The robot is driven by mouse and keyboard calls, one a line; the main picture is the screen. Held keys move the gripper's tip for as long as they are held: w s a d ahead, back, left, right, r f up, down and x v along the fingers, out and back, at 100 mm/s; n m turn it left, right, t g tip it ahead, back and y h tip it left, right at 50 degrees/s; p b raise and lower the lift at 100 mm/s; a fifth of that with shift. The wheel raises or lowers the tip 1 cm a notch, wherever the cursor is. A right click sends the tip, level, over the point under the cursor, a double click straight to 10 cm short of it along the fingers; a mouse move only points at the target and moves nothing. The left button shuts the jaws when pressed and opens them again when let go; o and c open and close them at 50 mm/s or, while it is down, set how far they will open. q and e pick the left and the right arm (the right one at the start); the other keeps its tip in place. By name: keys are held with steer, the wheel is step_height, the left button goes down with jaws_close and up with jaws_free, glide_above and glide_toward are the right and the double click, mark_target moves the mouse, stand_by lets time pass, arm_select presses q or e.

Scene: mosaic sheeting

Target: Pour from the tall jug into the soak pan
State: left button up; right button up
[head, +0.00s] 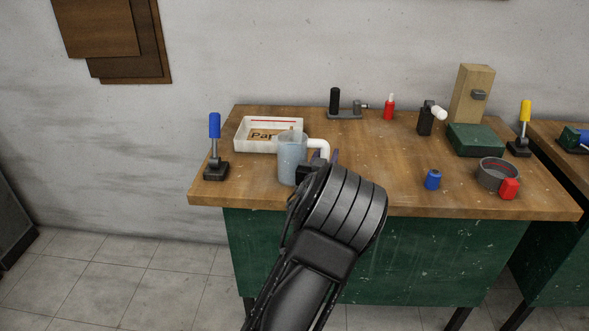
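The tall jug (292,162) is a clear, bluish cylinder with a white handle (321,147) on its right side. It is upright near the front left of the workbench. The soak pan appears to be the shallow white rectangular pan (241,143) behind and left of the jug, with a brown labelled piece (262,135) in it. The jug overlaps its right end in the head view. My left gripper (309,173) is at the jug's handle side. My wrist hides its fingers and the lower handle, so its grip cannot be told. My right gripper is not in view.
A blue-handled tool (215,145) stands at the left end.

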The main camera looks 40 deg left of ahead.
arm_select(q)
jaws_close()
stand_by(1.0)
